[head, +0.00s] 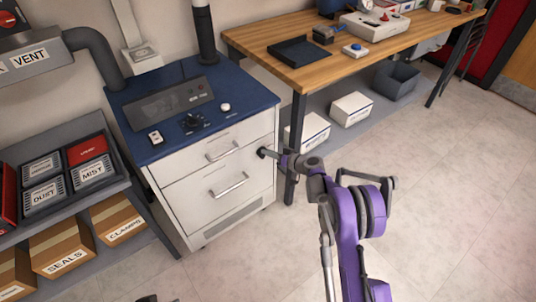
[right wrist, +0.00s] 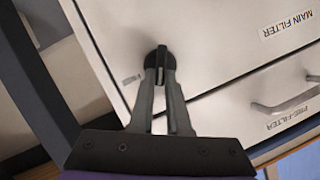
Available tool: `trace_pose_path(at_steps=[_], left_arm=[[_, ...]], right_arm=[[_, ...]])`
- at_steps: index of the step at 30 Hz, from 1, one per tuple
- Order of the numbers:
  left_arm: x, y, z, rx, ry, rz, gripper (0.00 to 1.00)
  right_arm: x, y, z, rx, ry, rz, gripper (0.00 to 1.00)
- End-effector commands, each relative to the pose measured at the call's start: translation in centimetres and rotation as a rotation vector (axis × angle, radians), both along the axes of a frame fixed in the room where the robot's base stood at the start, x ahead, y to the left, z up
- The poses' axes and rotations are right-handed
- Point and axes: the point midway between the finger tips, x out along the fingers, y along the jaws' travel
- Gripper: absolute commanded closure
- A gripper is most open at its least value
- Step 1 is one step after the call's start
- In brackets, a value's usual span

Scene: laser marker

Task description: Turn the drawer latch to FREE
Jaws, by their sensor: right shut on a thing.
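In the head view my right gripper (head: 270,154) reaches the cabinet's right front edge from the right, mostly hiding the latch. A small mark beside the latch is too blurred to read, so its setting cannot be told. The upper drawer (head: 190,166) looks closed.
The lower drawer (head: 205,205) carries a bar handle. A wooden bench (head: 330,65) stands to the right, its dark leg (head: 294,140) close behind my right gripper. A shelf with boxes (head: 65,255) stands left. The floor (head: 430,200) at right is clear.

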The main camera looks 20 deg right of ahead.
Motion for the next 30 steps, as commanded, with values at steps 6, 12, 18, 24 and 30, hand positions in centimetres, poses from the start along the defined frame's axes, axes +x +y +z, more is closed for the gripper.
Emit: trace_pose_path(at_steps=[6, 12, 18, 24, 30], left_arm=[[0.2, 0.0, -1.4, 0.0, 0.005, 0.0, 0.5], [0.3, 0.0, -2.8, 0.0, 0.009, 0.0, 0.5], [0.5, 0.0, -4.2, 0.0, 0.013, 0.0, 0.5], [0.7, 0.0, -5.4, 0.0, 0.015, 0.0, 0.5], [0.9, 0.0, -6.3, 0.0, 0.017, 0.0, 0.5]], right_arm=[[0.2, -0.5, -0.5, 0.195, 0.071, -0.002, 1.0], [0.3, -0.7, -0.9, 0.373, 0.136, -0.001, 1.0], [0.4, -0.9, -1.2, 0.551, 0.199, -0.001, 1.0], [0.4, -1.0, -1.5, 0.719, 0.26, 0.0, 1.0], [0.4, -1.0, -1.7, 0.855, 0.309, 0.0, 1.0]])
